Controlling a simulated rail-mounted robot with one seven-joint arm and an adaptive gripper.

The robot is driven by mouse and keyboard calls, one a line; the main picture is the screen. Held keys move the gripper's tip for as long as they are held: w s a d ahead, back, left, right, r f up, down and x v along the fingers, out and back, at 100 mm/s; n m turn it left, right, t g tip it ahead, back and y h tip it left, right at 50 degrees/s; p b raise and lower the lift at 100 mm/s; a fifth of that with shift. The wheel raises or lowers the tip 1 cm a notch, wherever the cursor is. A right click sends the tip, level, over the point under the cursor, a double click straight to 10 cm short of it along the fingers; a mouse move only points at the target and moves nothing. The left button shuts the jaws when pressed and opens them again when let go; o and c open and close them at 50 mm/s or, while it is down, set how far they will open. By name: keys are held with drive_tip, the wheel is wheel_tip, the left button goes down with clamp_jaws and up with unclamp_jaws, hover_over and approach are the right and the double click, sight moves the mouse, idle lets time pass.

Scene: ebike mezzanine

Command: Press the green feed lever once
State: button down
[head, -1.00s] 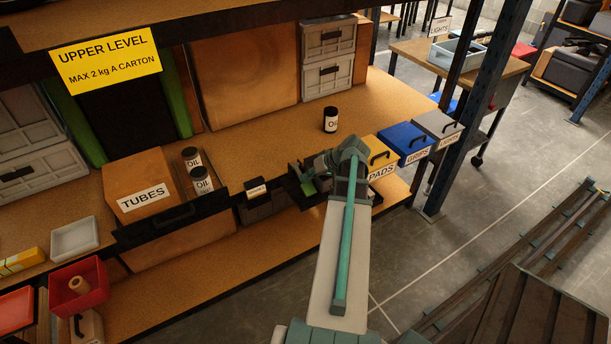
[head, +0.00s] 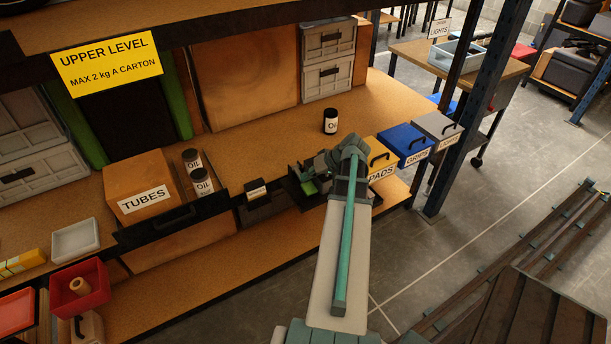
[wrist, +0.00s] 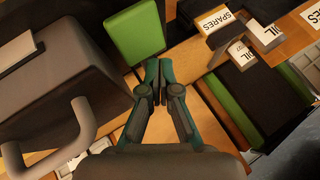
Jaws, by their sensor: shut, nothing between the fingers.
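The green feed lever (head: 309,187) shows as a small green plate in a dark housing at the shelf's front edge, partly hidden by my arm. In the wrist view a green plate (wrist: 135,32), which looks like the lever, lies just beyond and left of my fingertips. My gripper (wrist: 160,72) is shut and empty, its two teal fingers together. In the head view my gripper (head: 318,166) is above and slightly right of the lever. I cannot tell whether the fingertips touch it.
A SPARES box (head: 257,191) stands left of the lever, with a TUBES carton (head: 140,180) and oil jars (head: 202,181) further left. Yellow PADS (head: 378,158) and blue GRIPS (head: 404,140) bins are at right. A dark body with a grey handle (wrist: 75,135) is close left of my gripper.

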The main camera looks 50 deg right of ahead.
drive_tip(key=shift+w+r+p, duration=0.15)
drive_tip(key=shift+r+p, duration=0.65)
drive_tip(key=shift+r, duration=1)
drive_tip(key=shift+r, duration=0.1)
drive_tip(key=r+p, duration=0.1)
drive_tip(key=r, duration=0.1)
drive_tip(key=r+p, duration=0.1)
drive_tip(key=r, duration=0.1)
drive_tip(key=shift+w+d+r, duration=0.15)
drive_tip(key=shift+w+r, duration=0.05)
drive_tip(key=shift+r, duration=0.2)
